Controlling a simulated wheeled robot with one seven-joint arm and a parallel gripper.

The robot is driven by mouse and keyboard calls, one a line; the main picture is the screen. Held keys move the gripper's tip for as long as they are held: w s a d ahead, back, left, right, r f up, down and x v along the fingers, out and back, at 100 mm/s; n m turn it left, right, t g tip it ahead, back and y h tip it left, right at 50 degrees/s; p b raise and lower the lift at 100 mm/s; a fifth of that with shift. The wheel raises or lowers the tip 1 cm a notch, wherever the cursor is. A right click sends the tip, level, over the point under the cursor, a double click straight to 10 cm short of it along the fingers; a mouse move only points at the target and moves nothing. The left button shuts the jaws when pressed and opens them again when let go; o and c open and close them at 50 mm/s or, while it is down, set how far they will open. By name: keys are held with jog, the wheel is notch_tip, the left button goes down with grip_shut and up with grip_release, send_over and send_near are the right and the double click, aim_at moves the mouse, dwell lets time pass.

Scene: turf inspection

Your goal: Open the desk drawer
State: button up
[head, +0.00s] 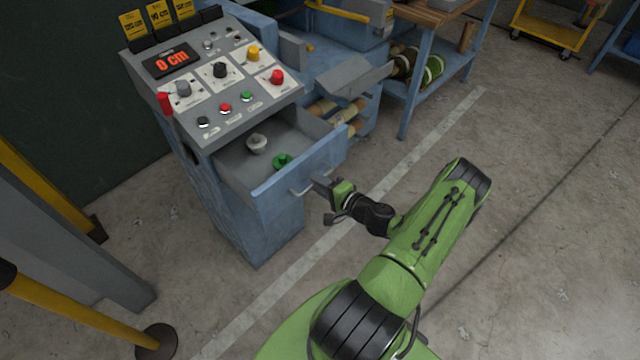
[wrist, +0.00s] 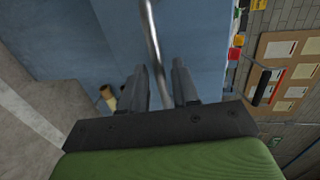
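The blue desk drawer (head: 305,168) under the control desk (head: 218,80) is pulled out, and its grey inside shows in the head view. A pale knob-like piece (head: 257,143) and a green one (head: 282,161) lie in it. My gripper (head: 318,184) is at the drawer's metal bar handle (head: 300,191). In the wrist view the handle (wrist: 154,45) runs down between the two fingers of my gripper (wrist: 161,82). A gap shows between the fingers; whether either touches the bar is unclear.
A yellow post (head: 80,318) on a round base stands at lower left. A blue-legged workbench (head: 408,95) and a yellow cart (head: 550,30) stand behind to the right. Rolls (head: 335,112) lie on a shelf beside the desk. The floor on the right is clear.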

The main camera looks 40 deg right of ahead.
jog(key=shift+o, duration=0.4)
jog(key=p+v, duration=0.1)
jog(key=v, duration=1.4)
jog(key=shift+s, duration=0.35)
